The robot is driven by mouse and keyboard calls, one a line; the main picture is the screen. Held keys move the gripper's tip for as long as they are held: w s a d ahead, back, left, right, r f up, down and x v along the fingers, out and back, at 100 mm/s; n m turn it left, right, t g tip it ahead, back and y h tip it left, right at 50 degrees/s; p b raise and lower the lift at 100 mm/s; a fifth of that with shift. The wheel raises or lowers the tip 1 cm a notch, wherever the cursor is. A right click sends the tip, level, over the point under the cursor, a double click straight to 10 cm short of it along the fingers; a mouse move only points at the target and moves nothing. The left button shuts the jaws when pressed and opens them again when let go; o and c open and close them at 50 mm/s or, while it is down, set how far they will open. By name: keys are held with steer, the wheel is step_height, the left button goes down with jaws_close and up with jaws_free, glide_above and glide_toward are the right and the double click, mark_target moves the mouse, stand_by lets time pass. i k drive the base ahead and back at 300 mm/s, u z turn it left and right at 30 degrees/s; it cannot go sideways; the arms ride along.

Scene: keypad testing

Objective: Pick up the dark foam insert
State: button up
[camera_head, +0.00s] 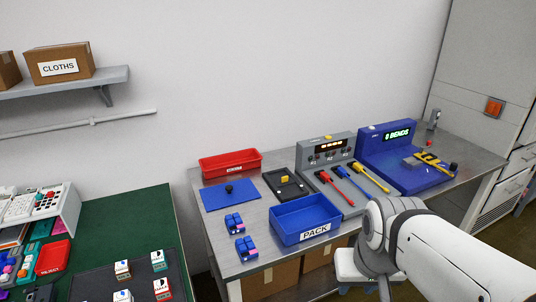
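A dark, flat, tray-like piece (300,190), which looks like the dark foam insert, lies on the grey metal bench behind the blue PACK bin. A small yellow block (284,179) sits on it, and its other details are too small to tell. My white arm (445,245) enters from the lower right, with its grey joint in front of the bench's front edge. My gripper does not show, so its state and any contents are hidden.
The blue PACK bin (305,228) stands in front. A red bin (231,165), a blue mat (213,200) with a black knob and two blue keypad-like pieces (246,248) are left. A grey tester (327,153) with screwdriver-like tools and a blue tester (388,152) are right.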

mark_target(287, 186)
steer(key=u, duration=0.1)
steer(key=i, duration=0.9)
steer(key=u, duration=0.2)
